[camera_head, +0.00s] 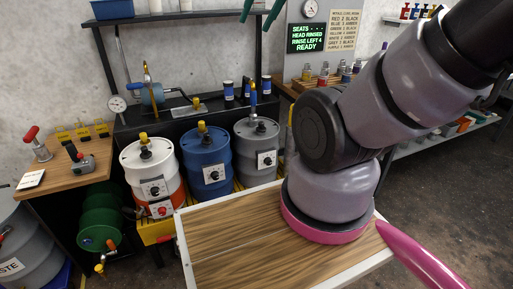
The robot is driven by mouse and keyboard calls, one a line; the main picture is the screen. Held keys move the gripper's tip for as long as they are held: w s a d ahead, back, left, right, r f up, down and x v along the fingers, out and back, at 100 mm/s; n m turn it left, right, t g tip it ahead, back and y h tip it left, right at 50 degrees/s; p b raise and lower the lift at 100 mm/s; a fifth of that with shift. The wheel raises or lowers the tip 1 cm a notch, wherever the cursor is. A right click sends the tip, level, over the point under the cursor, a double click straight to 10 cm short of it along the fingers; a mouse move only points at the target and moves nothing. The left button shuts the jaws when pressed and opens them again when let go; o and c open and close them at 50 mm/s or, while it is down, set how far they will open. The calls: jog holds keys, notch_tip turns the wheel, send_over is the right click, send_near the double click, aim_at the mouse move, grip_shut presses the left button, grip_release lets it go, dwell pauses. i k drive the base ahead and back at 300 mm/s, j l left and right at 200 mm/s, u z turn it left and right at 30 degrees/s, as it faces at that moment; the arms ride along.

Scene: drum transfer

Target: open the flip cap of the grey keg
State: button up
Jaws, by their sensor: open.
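The grey keg (243,150) stands upright at the right end of a row of three kegs, behind the wooden top. A black dial on a white plate (266,159) is on its front. My arm stands large at the right, in front of the keg's right. My gripper's fingertips are not in the picture.
The blue keg (207,158) and white keg (147,160) stand to its left. A wooden top with a white rim (186,255) lies in front, bare at left. A dark shelf (185,16) runs above. A side table with clamps (70,180) and a green drum (97,218) are at left.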

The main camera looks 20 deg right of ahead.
aim_at(261, 128)
jog(key=i+j+z, duration=0.35)
jog(key=j, duration=0.3)
jog(key=i+j+z, duration=0.15)
jog(key=j, duration=0.2)
jog(key=i+j+z, duration=0.15)
jog(key=j, duration=0.2)
